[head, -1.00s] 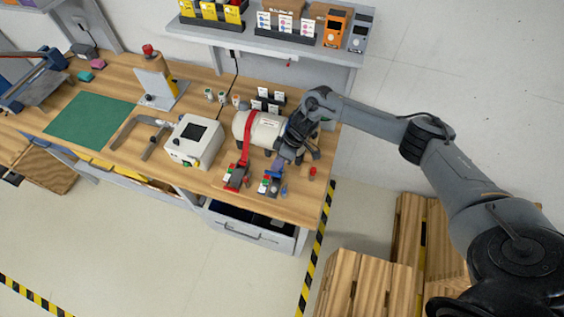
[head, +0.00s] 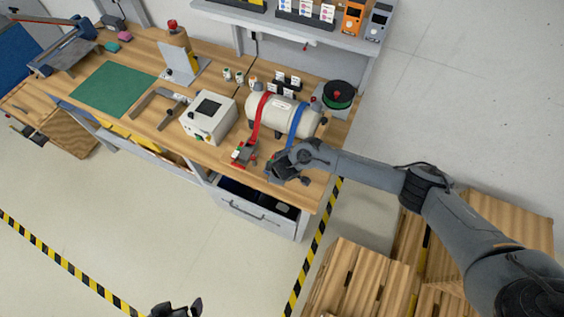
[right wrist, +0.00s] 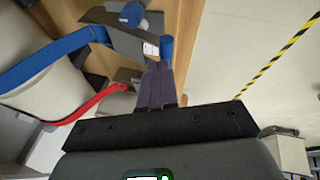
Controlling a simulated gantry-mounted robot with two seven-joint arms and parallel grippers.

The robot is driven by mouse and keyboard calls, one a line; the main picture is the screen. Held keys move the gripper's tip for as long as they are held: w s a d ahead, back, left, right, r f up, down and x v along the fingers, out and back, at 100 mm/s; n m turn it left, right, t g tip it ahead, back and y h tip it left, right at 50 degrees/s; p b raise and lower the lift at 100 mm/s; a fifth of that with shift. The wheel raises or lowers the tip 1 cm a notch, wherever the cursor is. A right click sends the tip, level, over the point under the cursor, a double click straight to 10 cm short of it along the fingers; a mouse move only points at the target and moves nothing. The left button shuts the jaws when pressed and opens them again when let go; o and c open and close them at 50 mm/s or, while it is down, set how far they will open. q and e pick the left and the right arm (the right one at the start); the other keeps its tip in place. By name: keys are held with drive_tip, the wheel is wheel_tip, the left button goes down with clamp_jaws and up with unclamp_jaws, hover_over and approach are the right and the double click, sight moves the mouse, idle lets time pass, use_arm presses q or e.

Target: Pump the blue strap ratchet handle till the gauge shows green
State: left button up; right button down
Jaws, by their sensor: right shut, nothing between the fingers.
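A white tank (head: 279,113) lies on the bench with a red strap and a blue strap (head: 297,119) around it. In the right wrist view the blue strap (right wrist: 45,60) runs into a dark ratchet (right wrist: 122,38) with a blue knob (right wrist: 131,14), a blue end piece (right wrist: 166,47) and a small white label-like face (right wrist: 150,48), too small to read. My right gripper (head: 280,172) is over the front bench edge, hiding most of that ratchet in the head view. Its fingers (right wrist: 156,72) are shut and empty, close to the ratchet; contact is unclear. My left gripper (head: 176,308) shows partly at the bottom edge, opening unclear.
The red strap's ratchet (head: 243,153) sits just left of my right gripper. A white box with a dark screen (head: 209,117) stands left of the tank, a green spool (head: 338,95) to its right. An open drawer (head: 255,209) is below. Wooden crates (head: 350,280) stand on the floor.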

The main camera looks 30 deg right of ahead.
drive_tip(key=shift+s+a+f+b, duration=0.15)
drive_tip(key=shift+s+a+f, duration=0.1)
drive_tip(key=shift+f, duration=0.45)
drive_tip(key=shift+s+a+f+b, duration=0.15)
drive_tip(key=shift+a+f, duration=0.1)
drive_tip(key=shift+f, duration=0.5)
drive_tip(key=shift+s+a+f+b, duration=0.15)
drive_tip(key=shift+s+a+f, duration=0.1)
drive_tip(key=shift+f, duration=0.45)
